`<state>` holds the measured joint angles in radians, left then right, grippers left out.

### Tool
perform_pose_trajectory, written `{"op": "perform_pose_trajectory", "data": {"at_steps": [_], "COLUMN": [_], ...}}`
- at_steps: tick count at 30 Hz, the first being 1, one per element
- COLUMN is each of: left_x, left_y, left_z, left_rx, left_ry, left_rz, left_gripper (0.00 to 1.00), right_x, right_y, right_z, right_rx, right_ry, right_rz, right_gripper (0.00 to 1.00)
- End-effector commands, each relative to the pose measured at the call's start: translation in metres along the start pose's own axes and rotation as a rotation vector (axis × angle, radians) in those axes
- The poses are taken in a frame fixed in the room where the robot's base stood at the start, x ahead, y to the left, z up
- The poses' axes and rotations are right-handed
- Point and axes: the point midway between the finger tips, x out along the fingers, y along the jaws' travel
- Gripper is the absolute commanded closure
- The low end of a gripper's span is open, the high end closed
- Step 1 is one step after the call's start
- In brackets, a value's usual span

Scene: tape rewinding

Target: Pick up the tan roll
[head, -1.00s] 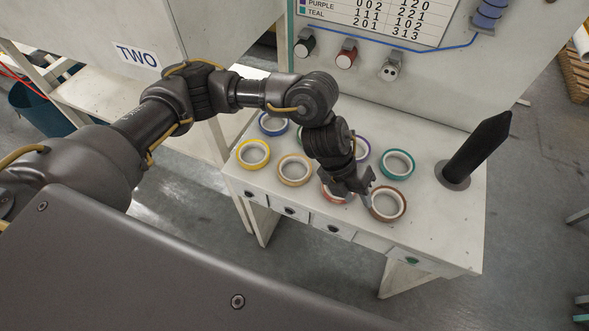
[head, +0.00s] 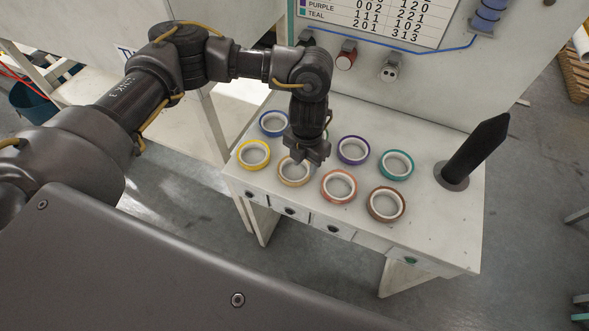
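The tan roll (head: 294,183) lies flat on the white table, in the front row between the yellow roll and the reddish roll. My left gripper (head: 308,160) points down over the back part of the tan roll and hides some of its far rim. I cannot tell whether the fingers touch the roll or how far apart they are. My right gripper is out of view.
The yellow roll (head: 243,163), reddish roll (head: 339,200) and brown roll (head: 386,219) share the front row. The blue roll (head: 264,129), purple roll (head: 353,162) and teal roll (head: 397,178) lie behind. A dark post (head: 476,152) stands at the right.

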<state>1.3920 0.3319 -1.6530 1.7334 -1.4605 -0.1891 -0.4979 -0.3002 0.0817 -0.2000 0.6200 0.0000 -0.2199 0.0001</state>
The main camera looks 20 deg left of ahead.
Motion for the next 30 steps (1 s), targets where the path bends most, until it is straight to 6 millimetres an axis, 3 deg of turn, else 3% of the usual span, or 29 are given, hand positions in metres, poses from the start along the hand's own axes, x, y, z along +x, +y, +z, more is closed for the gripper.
{"op": "perform_pose_trajectory", "data": {"at_steps": [7,16,25,30], "left_x": [0.008,0.048,0.054,0.054], "left_y": [-0.002,-0.007,-0.006,-0.006], "left_z": [0.0,0.001,0.002,0.001], "left_rx": [0.0,-0.002,0.001,0.001], "left_ry": [0.002,0.002,-0.001,-0.001], "left_rz": [-0.003,-0.003,-0.001,-0.001], "left_gripper": [0.63,0.63,0.63,0.83], "right_x": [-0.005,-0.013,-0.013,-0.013], "right_y": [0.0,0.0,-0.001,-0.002], "right_z": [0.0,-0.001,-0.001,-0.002], "right_rx": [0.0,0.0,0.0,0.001], "right_ry": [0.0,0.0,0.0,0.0], "right_rz": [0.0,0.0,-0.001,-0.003], "right_gripper": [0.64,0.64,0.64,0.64]}}
